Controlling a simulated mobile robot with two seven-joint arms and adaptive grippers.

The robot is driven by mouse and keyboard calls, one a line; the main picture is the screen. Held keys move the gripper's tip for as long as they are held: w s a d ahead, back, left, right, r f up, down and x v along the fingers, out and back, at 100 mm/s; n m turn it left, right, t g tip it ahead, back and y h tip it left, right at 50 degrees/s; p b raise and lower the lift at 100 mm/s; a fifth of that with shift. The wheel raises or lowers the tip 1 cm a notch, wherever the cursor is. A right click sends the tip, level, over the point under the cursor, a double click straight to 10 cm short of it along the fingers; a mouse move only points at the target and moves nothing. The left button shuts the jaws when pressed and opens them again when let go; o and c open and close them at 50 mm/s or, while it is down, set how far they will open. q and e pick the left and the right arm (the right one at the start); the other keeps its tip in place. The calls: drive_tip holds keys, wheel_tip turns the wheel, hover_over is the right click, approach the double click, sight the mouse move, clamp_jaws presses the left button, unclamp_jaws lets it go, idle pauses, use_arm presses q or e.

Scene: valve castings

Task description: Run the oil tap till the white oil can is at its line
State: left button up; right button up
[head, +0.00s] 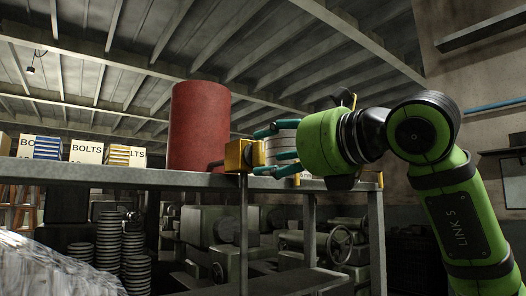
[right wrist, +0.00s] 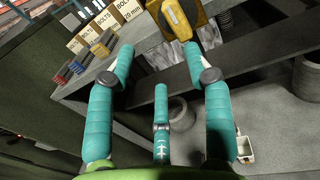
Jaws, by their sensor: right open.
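A red drum (head: 199,127) stands on the raised shelf, with a yellow tap (head: 244,156) at its right side. My right gripper (head: 278,151) is open, its teal fingers spread just right of the tap in the head view. In the right wrist view the tap (right wrist: 182,18) is beyond the open fingertips, with no clear contact. A thin dark vertical line runs down below the tap; I cannot tell whether it is oil or a post. A small white container (right wrist: 244,149) is low at the right in the wrist view, perhaps the oil can; its line cannot be read. My left gripper is out of view.
Boxes marked BOLTS (head: 87,152) stand on the shelf (head: 110,175) at the left. Stacked discs (head: 109,240) and valve castings with handwheels (head: 339,245) are below. Clear wrapping (head: 50,272) fills the lower left corner.

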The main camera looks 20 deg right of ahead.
sight(260, 152)
drive_tip(key=shift+m+t+h, duration=0.3)
drive_tip(key=shift+m+h, duration=0.2)
drive_tip(key=shift+h, duration=0.2)
drive_tip(key=w+p, duration=0.2)
drive_tip(key=w, duration=0.1)
drive_tip(key=w+r+p, duration=0.1)
drive_tip(key=w+p, duration=0.1)
drive_tip(key=w, duration=0.1)
drive_tip(key=shift+a+r, duration=0.1)
drive_tip(key=shift+r, duration=0.05)
clamp_jaws()
